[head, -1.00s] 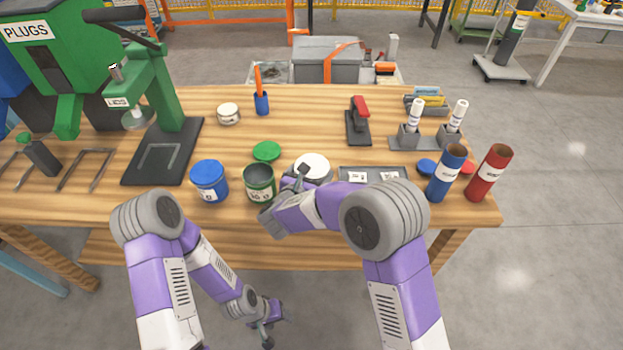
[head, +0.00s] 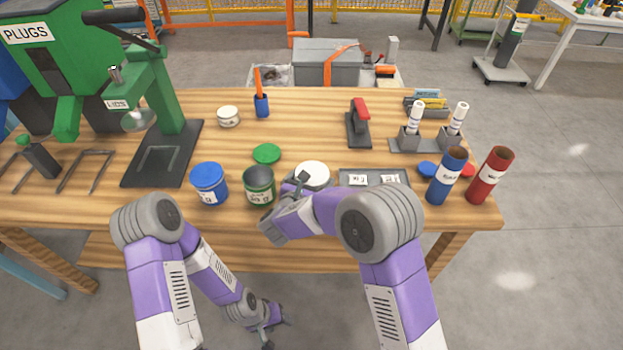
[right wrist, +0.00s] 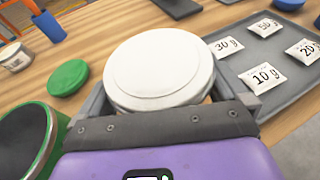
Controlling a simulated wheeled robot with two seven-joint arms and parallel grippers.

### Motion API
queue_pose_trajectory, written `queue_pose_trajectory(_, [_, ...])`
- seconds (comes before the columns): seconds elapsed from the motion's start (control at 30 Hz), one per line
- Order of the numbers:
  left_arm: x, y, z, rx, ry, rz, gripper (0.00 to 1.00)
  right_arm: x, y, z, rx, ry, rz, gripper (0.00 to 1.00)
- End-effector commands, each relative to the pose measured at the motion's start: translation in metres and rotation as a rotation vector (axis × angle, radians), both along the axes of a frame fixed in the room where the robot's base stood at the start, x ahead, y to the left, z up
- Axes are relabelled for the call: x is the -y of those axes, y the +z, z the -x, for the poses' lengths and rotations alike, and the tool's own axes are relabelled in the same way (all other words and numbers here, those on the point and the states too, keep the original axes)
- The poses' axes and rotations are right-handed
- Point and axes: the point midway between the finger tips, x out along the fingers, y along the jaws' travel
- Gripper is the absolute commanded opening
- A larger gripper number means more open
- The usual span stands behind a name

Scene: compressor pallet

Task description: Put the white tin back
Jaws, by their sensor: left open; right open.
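The white tin (head: 312,172) stands upright on the wooden bench, right of the open green tin (head: 259,186). My right gripper (head: 297,187) is low at the tin's near side, and part of the tin is hidden behind my arm. In the right wrist view, the tin's round white lid (right wrist: 160,65) sits between the two grey fingers, which are open around it; I cannot tell whether they touch it. My left gripper (head: 274,330) is open and empty, below the bench's front edge.
A blue tin (head: 209,184) stands left of the green tin. A green lid (head: 267,154) lies behind. A grey tray (right wrist: 294,79) with labelled weight packets is close right of the white tin. Blue (head: 447,176) and red (head: 491,175) tubes stand farther right. A smaller white tin (head: 228,116) stands farther back.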

Motion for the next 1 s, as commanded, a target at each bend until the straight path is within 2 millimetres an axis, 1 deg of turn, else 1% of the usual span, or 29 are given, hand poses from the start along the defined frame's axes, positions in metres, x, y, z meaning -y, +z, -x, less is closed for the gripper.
queue_pose_trajectory(0.03, [0.0, 0.002, 0.0, 0.0, 0.0, 0.0, 0.55, -0.006, 0.004, 0.009, -0.001, 0.007, -0.001, 1.0])
queue_pose_trajectory(0.3, [0.0, 0.008, 0.0, 0.0, 0.0, 0.0, 0.55, -0.028, 0.022, 0.063, 0.0, 0.008, 0.0, 1.0])
queue_pose_trajectory(0.4, [0.0, 0.01, 0.0, 0.0, 0.0, 0.0, 0.55, -0.034, 0.027, 0.08, -0.001, 0.008, 0.002, 1.0])
queue_pose_trajectory(0.5, [0.0, 0.011, 0.0, 0.0, 0.0, 0.0, 0.55, -0.039, 0.031, 0.092, 0.0, 0.005, 0.0, 1.0])
queue_pose_trajectory(0.6, [0.0, 0.011, 0.0, 0.0, 0.0, 0.0, 0.55, -0.042, 0.033, 0.1, 0.0, 0.005, 0.0, 1.0])
queue_pose_trajectory(0.7, [0.0, 0.011, 0.0, 0.0, 0.0, 0.0, 0.55, -0.043, 0.034, 0.103, 0.0, 0.003, 0.0, 1.0])
queue_pose_trajectory(1.0, [0.0, 0.011, 0.0, 0.0, 0.0, 0.0, 0.55, -0.043, 0.034, 0.104, 0.0, 0.003, 0.0, 1.0])
